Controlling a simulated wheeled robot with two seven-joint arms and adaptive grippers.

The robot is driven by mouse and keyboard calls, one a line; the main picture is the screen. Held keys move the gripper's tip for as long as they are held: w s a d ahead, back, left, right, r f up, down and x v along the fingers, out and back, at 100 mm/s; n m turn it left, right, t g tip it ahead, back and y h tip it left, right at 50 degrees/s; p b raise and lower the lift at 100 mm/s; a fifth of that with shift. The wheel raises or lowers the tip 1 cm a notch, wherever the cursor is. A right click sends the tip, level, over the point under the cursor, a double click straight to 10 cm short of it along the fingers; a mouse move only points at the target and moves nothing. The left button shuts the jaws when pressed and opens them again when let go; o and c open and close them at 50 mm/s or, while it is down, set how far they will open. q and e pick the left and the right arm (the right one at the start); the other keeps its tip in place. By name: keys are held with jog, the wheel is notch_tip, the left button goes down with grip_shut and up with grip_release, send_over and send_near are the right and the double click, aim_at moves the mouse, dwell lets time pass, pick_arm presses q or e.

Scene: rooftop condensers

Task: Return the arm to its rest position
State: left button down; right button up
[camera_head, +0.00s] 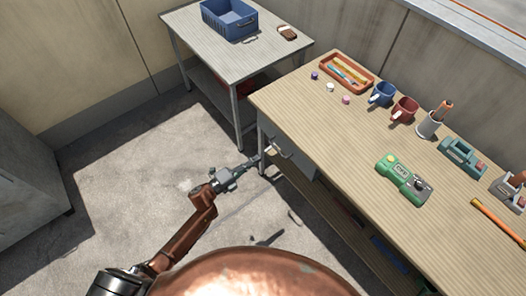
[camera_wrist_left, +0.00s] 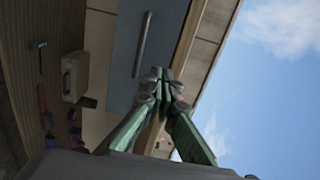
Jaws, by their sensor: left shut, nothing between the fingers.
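My left arm comes in from the lower left in the head view. Its left gripper (camera_head: 254,160) is shut and empty, close to the near left corner of the wooden workbench and lower than its top. In the left wrist view the two green-grey fingers (camera_wrist_left: 160,76) meet at their tips. A grey drawer front (camera_wrist_left: 137,22) with a bar handle (camera_wrist_left: 143,45) shows beyond them, and the fingers appear clear of the handle. The same handle (camera_head: 281,149) shows under the bench edge in the head view. My right gripper is in neither view.
The workbench (camera_head: 335,150) carries mugs, an orange tray (camera_head: 347,71), a green device (camera_head: 404,179) and several tools. A grey table (camera_head: 205,50) with a blue crate (camera_head: 229,20) stands behind. Lower-shelf items show in the wrist view. The floor (camera_head: 120,190) at left is open.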

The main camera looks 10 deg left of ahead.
pick_arm(q)
jog(key=shift+s+a, duration=0.1)
jog(key=shift+s, duration=0.05)
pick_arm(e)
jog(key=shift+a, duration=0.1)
